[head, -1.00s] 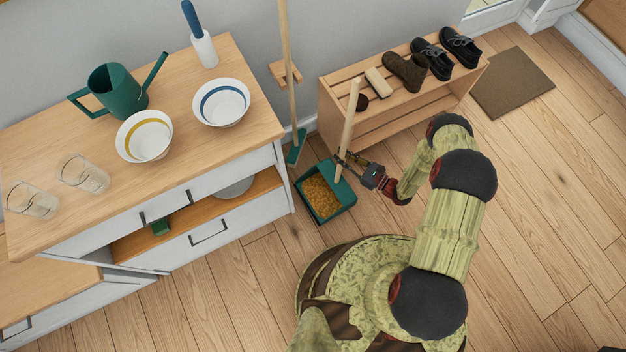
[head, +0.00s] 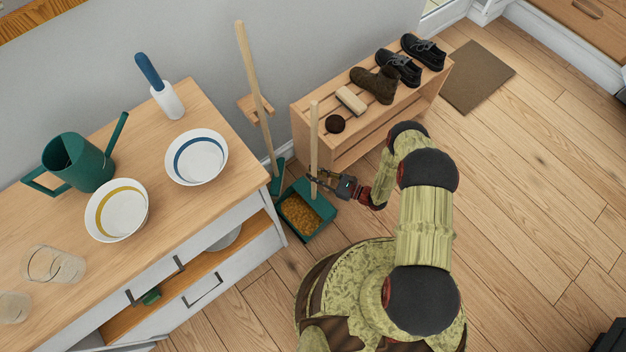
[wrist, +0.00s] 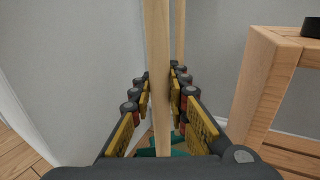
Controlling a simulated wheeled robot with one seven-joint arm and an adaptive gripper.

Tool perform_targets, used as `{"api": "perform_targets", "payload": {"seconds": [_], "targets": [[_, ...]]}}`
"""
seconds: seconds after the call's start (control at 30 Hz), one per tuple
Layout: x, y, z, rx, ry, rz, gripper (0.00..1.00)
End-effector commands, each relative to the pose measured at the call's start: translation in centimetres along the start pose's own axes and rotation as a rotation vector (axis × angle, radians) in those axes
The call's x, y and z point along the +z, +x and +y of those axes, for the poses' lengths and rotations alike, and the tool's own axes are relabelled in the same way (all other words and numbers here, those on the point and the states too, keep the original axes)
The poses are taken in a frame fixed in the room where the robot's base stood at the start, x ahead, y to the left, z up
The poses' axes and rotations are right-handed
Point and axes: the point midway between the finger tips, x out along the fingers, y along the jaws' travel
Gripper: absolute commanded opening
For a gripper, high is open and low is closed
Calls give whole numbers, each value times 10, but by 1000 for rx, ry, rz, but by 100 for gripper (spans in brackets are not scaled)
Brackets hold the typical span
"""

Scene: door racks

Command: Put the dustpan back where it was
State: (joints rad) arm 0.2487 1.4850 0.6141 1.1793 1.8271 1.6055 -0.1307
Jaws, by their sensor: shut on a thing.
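The dustpan (head: 323,213) is a green pan with brown debris in it and a tall pale wooden handle (head: 314,130). My gripper (head: 317,178) is shut on the lower part of that handle. In the wrist view the handle (wrist: 157,50) stands between my gripper's fingers (wrist: 160,95). The handle is close to upright. The pan is beside the green head of the broom (head: 277,177), in the gap between cabinet and shoe rack. I cannot tell whether the pan touches the floor. In the wrist view the pan is mostly hidden.
The broom's handle (head: 248,65) passes by a small wooden wall holder (head: 246,106). The shoe rack (head: 340,147) stands to the right, with shoes and a brush on top. The cabinet (head: 235,235) is on the left with bowls, glasses and a watering can. Floor to the right is open.

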Motion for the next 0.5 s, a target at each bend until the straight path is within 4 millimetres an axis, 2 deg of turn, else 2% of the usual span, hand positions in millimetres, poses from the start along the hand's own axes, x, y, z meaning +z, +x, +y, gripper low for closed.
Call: {"api": "perform_targets", "payload": {"seconds": [0.3,0.5], "targets": [[-36,0,0,0,0,-1,0],[-35,0,-1,0,-2,-2,0]]}}
